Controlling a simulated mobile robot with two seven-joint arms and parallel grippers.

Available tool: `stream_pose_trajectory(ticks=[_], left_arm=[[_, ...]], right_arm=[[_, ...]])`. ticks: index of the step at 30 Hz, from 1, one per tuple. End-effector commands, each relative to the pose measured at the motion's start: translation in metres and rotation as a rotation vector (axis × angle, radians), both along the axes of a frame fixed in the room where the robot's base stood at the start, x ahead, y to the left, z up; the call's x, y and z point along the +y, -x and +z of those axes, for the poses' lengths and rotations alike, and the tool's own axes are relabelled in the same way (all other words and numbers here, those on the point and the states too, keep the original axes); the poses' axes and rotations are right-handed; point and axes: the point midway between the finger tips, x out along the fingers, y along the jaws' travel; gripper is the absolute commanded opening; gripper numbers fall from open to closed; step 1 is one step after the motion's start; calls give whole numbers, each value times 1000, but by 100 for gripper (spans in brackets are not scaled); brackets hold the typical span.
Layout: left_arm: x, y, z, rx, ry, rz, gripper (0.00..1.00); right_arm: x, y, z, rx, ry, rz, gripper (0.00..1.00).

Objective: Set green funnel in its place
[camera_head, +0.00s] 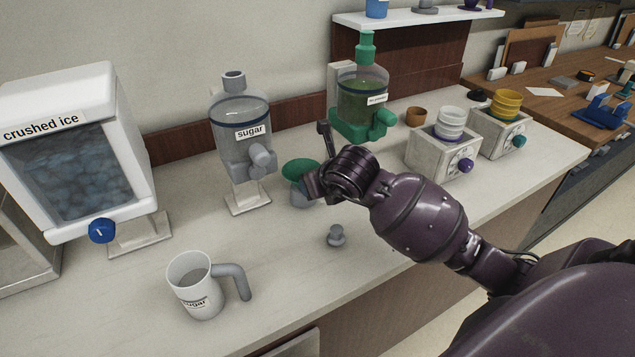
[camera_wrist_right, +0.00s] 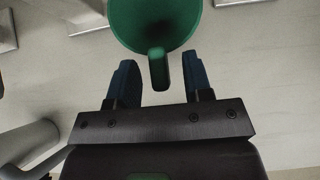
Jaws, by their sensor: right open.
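The green funnel (camera_head: 300,168) sits upright on the counter side, its wide mouth up, over a grey-blue base (camera_head: 300,193) partly hidden by my arm. My right gripper (camera_head: 314,184) is at the funnel's right side. In the right wrist view the funnel (camera_wrist_right: 150,18) shows at the top, its short green handle (camera_wrist_right: 158,72) between the two blue fingers of my open right gripper (camera_wrist_right: 159,66). A gap shows on both sides of the handle. My left gripper is not in view.
A sugar dispenser (camera_head: 240,112) stands behind the funnel, a green dispenser (camera_head: 362,92) farther back. A crushed ice dispenser (camera_head: 75,150) stands at left. A sugar mug (camera_head: 195,288) and a small grey knobbed object (camera_head: 336,237) stand in front. Counter (camera_head: 275,265) between them is clear.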

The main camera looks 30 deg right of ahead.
Motion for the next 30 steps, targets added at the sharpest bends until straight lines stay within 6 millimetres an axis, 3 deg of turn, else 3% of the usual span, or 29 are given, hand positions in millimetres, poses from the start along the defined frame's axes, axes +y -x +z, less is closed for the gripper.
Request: stream_pose_trajectory(ticks=[6, 12, 21, 30], left_arm=[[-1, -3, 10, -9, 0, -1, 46], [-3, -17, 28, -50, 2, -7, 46], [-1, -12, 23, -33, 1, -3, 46], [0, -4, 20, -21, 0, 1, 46]], right_arm=[[0, 1, 2, -1, 0, 0, 46], [2, 31, 33, -4, 0, 1, 46], [4, 67, 66, -2, 0, 1, 46], [4, 78, 75, 0, 0, 0, 46]])
